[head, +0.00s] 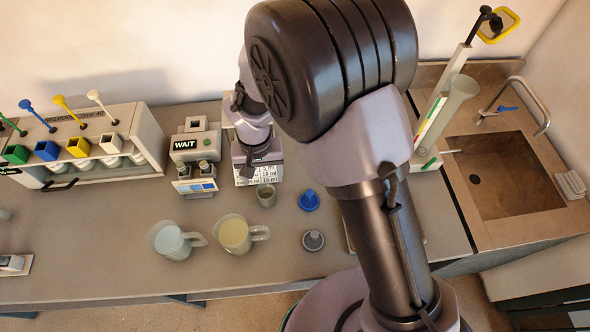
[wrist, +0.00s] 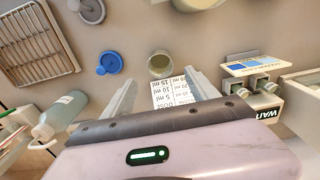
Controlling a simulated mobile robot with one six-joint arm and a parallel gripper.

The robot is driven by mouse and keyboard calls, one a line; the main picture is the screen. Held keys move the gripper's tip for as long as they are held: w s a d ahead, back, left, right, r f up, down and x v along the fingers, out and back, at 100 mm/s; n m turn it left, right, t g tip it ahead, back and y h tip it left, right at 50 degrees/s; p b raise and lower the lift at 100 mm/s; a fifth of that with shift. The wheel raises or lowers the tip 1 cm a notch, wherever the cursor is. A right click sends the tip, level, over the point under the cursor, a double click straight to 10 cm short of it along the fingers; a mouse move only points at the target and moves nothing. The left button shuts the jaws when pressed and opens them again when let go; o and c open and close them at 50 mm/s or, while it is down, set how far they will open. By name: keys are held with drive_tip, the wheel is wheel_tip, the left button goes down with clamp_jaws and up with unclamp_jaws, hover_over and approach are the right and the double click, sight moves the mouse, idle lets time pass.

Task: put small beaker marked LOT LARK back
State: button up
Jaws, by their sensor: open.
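A small clear beaker (head: 266,194) with pale contents stands on the bench, just in front of a white card (head: 258,178) printed with ml amounts. The beaker also shows in the wrist view (wrist: 160,65), just beyond the fingertips and roughly centred between them. No LOT LARK marking can be read on it. My gripper (wrist: 165,79) is open and empty above the card, with its fingers apart on either side of the card. In the head view my arm hides part of the gripper.
Two handled jugs (head: 174,241) (head: 236,234) stand at the front left. A blue stopper-like piece (head: 309,200) and a grey one (head: 313,240) lie right of the beaker. A WAIT device (head: 195,155) stands left. A sink (head: 505,175) is at far right.

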drive_tip(key=d+r+m+t+y, duration=0.1)
drive_tip(key=d+r+m, duration=0.1)
drive_tip(key=d+r, duration=0.55)
drive_tip(key=d+r+m+t+y, duration=0.1)
drive_tip(key=d+r, duration=0.4)
drive_tip(key=r, duration=0.5)
drive_tip(key=s+d+r+m+t, duration=0.3)
drive_tip(key=s+d+r, duration=0.5)
drive_tip(key=s, duration=0.5)
drive_tip(key=shift+d+r+m+t, duration=0.3)
drive_tip(key=shift+d+t, duration=0.1)
drive_tip(key=shift+d, duration=0.25)
